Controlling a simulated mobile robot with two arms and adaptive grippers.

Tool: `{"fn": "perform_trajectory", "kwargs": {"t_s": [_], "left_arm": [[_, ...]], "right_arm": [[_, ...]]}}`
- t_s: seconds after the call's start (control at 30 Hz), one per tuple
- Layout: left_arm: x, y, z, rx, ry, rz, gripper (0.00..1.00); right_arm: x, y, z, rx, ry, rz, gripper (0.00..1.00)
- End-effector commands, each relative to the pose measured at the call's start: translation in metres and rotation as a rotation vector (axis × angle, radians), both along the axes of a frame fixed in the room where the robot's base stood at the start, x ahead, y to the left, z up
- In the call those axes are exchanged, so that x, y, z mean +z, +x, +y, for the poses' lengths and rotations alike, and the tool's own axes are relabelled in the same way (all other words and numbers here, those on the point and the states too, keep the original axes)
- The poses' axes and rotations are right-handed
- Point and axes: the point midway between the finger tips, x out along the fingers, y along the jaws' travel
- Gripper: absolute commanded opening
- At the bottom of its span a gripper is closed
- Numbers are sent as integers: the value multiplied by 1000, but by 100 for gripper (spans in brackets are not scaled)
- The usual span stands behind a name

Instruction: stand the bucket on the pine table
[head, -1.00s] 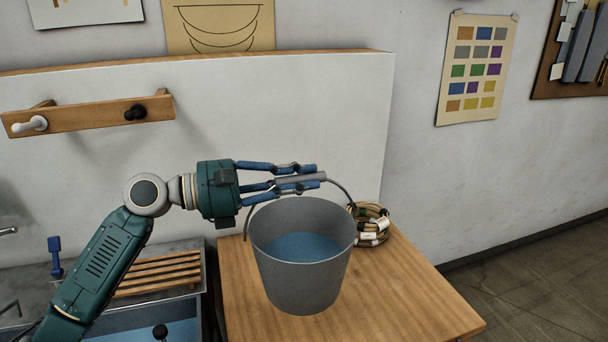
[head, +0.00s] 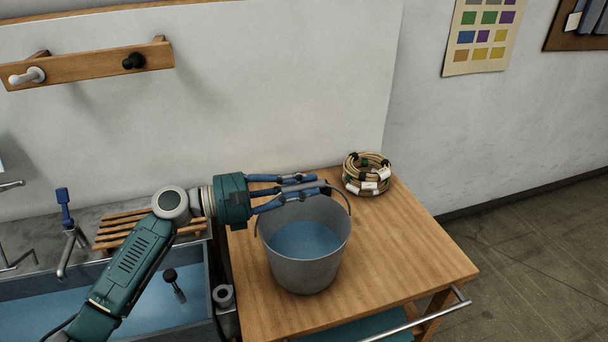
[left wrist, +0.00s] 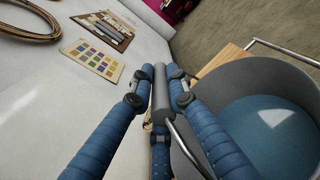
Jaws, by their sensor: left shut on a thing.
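The grey bucket (head: 304,268) holds blue water and is upright over the pine table (head: 410,270). Its base looks to be at or just above the tabletop; I cannot tell whether it touches. My left gripper (head: 300,187) is shut on the grip of the bucket's raised wire handle, above the rim. The left wrist view shows the blue fingers around the grey handle grip (left wrist: 161,92), with the bucket (left wrist: 255,85) at the right. My right gripper is not in view.
A cane coil (head: 367,174) lies at the table's back, behind the bucket. A sink (head: 150,312) with water, taps and a slatted wooden rack (head: 125,228) is at the left. The table's right side is clear.

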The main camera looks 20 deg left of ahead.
Motion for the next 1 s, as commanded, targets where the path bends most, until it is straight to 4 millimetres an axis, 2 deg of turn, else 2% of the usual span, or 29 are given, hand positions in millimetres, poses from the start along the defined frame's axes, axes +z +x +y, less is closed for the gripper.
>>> {"fn": "perform_trajectory", "kwargs": {"t_s": [0.23,0.6,0.63,0.7,1.0], "left_arm": [[-15,1,0,3,-12,-11,0],[-18,1,0,2,-11,-12,0],[-27,0,0,0,0,1,19],[-27,0,0,0,0,1,33],[-26,0,0,-1,0,2,34]], "right_arm": [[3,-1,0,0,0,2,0],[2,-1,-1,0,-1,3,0],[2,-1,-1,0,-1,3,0],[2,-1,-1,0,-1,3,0],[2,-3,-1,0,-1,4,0]]}}
